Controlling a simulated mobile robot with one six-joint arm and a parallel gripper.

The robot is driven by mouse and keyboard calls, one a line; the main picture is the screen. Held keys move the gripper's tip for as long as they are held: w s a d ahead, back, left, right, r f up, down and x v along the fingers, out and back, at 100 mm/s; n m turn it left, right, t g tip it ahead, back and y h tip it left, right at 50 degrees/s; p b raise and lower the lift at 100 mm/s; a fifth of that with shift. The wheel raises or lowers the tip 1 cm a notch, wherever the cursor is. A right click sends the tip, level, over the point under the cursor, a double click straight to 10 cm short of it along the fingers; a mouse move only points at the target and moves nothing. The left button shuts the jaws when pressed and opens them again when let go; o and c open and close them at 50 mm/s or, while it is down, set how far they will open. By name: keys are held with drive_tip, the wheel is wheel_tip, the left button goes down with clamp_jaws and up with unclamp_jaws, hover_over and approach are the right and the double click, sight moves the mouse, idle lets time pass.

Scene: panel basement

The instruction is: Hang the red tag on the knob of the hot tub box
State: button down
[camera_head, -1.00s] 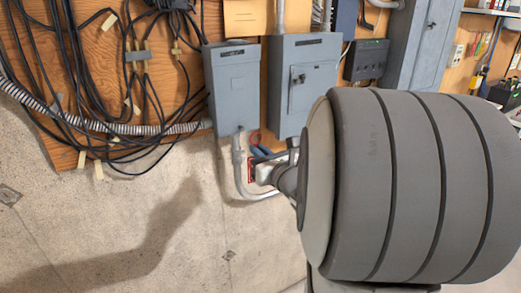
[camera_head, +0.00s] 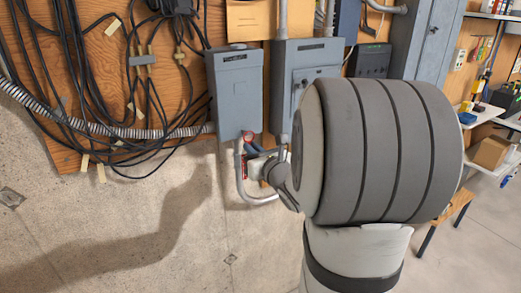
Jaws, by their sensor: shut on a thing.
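My gripper (camera_head: 252,151) is low in front of the left grey box, seen past my large arm link. It is shut on the red tag (camera_head: 243,162), whose narrow red and white face shows at the left of the fingers. A small red ring (camera_head: 248,136) shows just above the fingers, over the box's lower edge. The left grey box (camera_head: 237,92) and the larger middle grey box (camera_head: 302,75) hang on the wall. Their labels are too small to read, so I cannot tell which is the hot tub box. A knob is not clearly visible. My arm hides the middle box's lower right.
Loose black cables (camera_head: 140,90) hang on the wooden panel at left. A bent conduit (camera_head: 245,188) runs below the left box, close to my gripper. A tall grey cabinet (camera_head: 428,40) and a shelf with a cardboard box (camera_head: 489,151) stand at right. The lower left wall is clear.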

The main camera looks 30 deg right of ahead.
drive_tip(key=shift+w+a+f+b, duration=0.1)
drive_tip(key=shift+w+f+b, duration=0.1)
drive_tip(key=shift+w, duration=0.45)
drive_tip(key=shift+w+d+f+b, duration=0.1)
drive_tip(key=shift+w+b, duration=0.15)
drive_tip(key=shift+w, duration=0.4)
drive_tip(key=shift+w+a+f+b, duration=0.1)
drive_tip(key=shift+w+f+b, duration=0.1)
drive_tip(key=shift+w, duration=0.45)
drive_tip(key=shift+r, duration=0.1)
drive_tip(key=c, duration=1.5)
unclamp_jaws()
drive_tip(key=shift+s+b, duration=0.6)
drive_tip(key=shift+s, duration=3.45)
